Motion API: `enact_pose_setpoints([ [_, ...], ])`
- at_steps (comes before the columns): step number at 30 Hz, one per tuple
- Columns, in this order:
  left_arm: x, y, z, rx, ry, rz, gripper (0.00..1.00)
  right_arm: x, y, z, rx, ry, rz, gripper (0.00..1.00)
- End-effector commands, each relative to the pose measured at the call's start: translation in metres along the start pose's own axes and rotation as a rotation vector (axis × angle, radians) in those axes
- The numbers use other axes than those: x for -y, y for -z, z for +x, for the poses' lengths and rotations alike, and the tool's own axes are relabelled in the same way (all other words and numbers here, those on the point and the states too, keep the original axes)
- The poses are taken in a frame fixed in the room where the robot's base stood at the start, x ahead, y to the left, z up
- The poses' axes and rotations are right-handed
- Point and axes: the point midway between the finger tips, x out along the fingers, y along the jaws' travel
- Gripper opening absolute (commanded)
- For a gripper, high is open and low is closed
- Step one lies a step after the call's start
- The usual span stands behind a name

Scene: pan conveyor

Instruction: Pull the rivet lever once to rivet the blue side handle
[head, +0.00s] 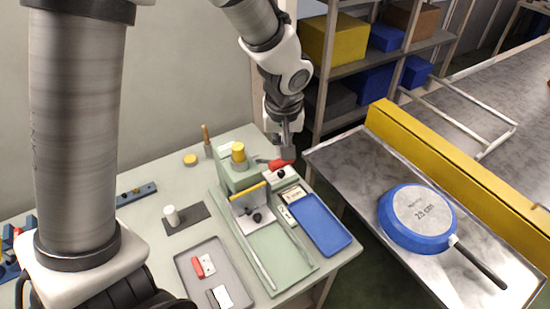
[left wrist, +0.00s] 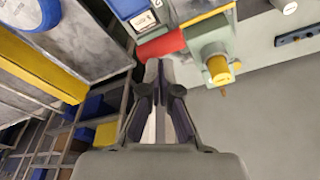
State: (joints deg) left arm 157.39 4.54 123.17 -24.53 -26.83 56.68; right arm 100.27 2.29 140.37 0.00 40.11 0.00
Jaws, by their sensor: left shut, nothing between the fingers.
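The rivet lever's red handle (head: 281,165) sticks out at the right of the pale green riveting station (head: 240,183). In the left wrist view the red handle (left wrist: 161,47) lies just beyond my fingertips. My left gripper (head: 286,146) is shut and empty, pointing down right at the red handle; it also shows in the left wrist view (left wrist: 158,66). I cannot tell whether the fingers touch the handle. A blue pan (head: 416,216) lies upside down at the right, its long black handle toward the lower right. I cannot make out a blue side handle. My right gripper is not in view.
The station has a yellow knob (head: 238,152). A blue tray (head: 320,224) lies to its right. A grey tray (head: 216,272) with red and white parts is at the front. The metal bench (head: 350,160) has a yellow rail (head: 460,165). Shelves with boxes (head: 332,42) stand behind.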

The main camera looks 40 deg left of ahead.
Motion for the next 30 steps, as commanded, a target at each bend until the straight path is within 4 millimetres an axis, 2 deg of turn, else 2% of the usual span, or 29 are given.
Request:
enact_pose_setpoints([
  [7,0.000,-0.002,0.004,0.000,0.000,0.000,0.00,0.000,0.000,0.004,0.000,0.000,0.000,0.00],
  [30,-0.005,-0.018,0.048,0.000,0.000,0.000,0.00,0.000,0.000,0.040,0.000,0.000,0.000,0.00],
])
